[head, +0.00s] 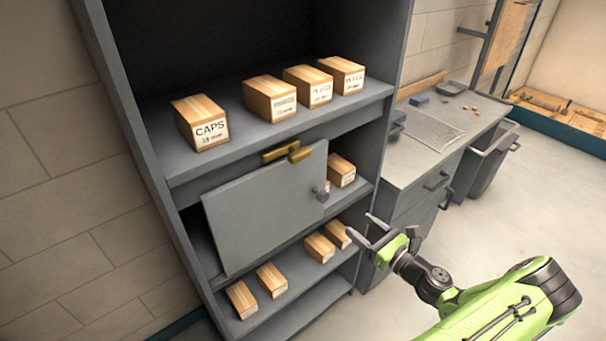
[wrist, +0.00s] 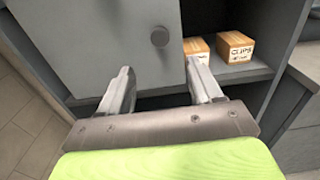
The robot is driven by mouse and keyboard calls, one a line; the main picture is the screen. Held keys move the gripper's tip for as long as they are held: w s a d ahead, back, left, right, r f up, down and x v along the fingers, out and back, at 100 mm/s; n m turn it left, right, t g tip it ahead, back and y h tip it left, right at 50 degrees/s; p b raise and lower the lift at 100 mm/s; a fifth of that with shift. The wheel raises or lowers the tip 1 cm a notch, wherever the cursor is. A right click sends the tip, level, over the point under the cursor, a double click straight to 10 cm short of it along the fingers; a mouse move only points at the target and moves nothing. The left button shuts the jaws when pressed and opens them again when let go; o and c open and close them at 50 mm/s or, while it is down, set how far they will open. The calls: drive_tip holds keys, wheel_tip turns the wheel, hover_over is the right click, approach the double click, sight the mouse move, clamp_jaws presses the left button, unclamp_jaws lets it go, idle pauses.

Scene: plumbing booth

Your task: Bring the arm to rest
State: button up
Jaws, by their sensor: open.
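My gripper (head: 371,237) is at the end of my green arm, in front of the lower right part of the grey shelf cabinet (head: 182,165). In the wrist view my gripper (wrist: 158,82) shows two spread fingers with nothing between them. A grey door panel (head: 262,205) with a round knob (head: 322,193) hangs at a tilt across the cabinet's middle. The panel and its knob (wrist: 159,36) are just beyond the fingers in the wrist view. I cannot tell the exact gap between the fingers and the panel.
Wooden boxes, one marked CAPS (head: 201,123), stand on the upper shelf, and several more on lower shelves. A box marked CLIPS (wrist: 235,47) is beyond the right finger. A grey workbench (head: 415,160) stands to the right.

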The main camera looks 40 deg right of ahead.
drive_tip(key=w+a+r+n+g+y, duration=0.25)
drive_tip(key=a+n+g, duration=0.45)
drive_tip(key=a+n, duration=0.35)
drive_tip(key=w+a+r+n+g+y, duration=0.25)
drive_tip(key=a+n+g, duration=0.35)
drive_tip(key=a+n, duration=0.45)
drive_tip(key=s+a+r+n+h, duration=0.2)
drive_tip(key=s+a+r+n, duration=0.3)
drive_tip(key=s+r+n, duration=0.1)
drive_tip(key=s+a+r+n+h, duration=0.3)
drive_tip(key=s+a+r+n, duration=0.2)
drive_tip(key=s+n, duration=0.3)
drive_tip(key=shift+s+r+n+t+h, duration=0.3)
drive_tip(key=shift+s+r, duration=0.5)
drive_tip(key=shift+r, duration=0.1)
drive_tip(key=shift+d, duration=0.15)
